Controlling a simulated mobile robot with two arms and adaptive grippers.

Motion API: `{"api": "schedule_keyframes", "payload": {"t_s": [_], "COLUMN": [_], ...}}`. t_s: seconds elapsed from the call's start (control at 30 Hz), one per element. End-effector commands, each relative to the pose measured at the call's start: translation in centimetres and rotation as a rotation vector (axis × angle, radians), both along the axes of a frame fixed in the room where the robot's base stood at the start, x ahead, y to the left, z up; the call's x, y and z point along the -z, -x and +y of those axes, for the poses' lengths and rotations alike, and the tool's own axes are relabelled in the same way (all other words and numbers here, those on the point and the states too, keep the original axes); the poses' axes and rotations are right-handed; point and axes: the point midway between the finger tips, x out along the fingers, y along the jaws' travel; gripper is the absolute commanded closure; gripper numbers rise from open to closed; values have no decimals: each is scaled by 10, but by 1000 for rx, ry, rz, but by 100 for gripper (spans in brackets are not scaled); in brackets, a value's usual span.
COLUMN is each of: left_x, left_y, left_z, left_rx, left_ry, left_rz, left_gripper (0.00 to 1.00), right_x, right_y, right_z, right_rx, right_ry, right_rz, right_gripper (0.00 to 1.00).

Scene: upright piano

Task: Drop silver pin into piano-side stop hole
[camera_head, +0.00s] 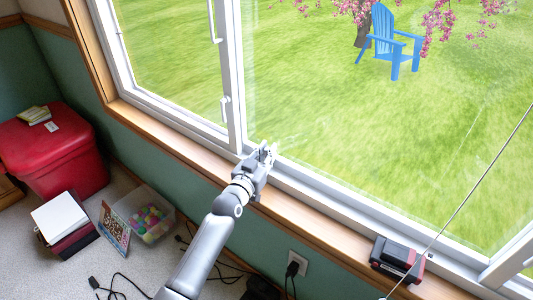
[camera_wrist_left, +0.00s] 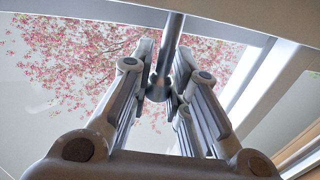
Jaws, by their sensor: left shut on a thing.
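The silver pin (camera_wrist_left: 163,72) shows in the left wrist view as a grey metal rod with a flared lower end, between the two finger pads. My left gripper (camera_head: 265,153) is shut on it, just above the window sill beside the white window frame. The pin is too small to make out in the head view. I cannot make out the piano-side stop hole in either view. My right gripper is not in view.
The wooden window sill (camera_head: 330,228) runs diagonally, with a black and red device (camera_head: 397,258) on it at right. A thin line crosses the right side. Below at left are a red container (camera_head: 50,150), a clear bin (camera_head: 150,212), books (camera_head: 65,222) and cables.

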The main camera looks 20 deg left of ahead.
Motion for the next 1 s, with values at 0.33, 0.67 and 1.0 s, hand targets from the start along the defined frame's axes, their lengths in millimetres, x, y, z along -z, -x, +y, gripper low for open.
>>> {"api": "schedule_keyframes", "payload": {"t_s": [0.33,0.67,1.0], "left_x": [4,6,7], "left_y": [0,0,1], "left_z": [0,0,-1], "left_rx": [0,1,1], "left_ry": [0,-1,0], "left_rz": [3,6,9], "left_gripper": [100,100,63], "right_x": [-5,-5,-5], "right_y": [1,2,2], "right_z": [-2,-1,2], "right_rx": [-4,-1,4], "right_ry": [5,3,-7], "right_rz": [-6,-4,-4], "right_gripper": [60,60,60]}}
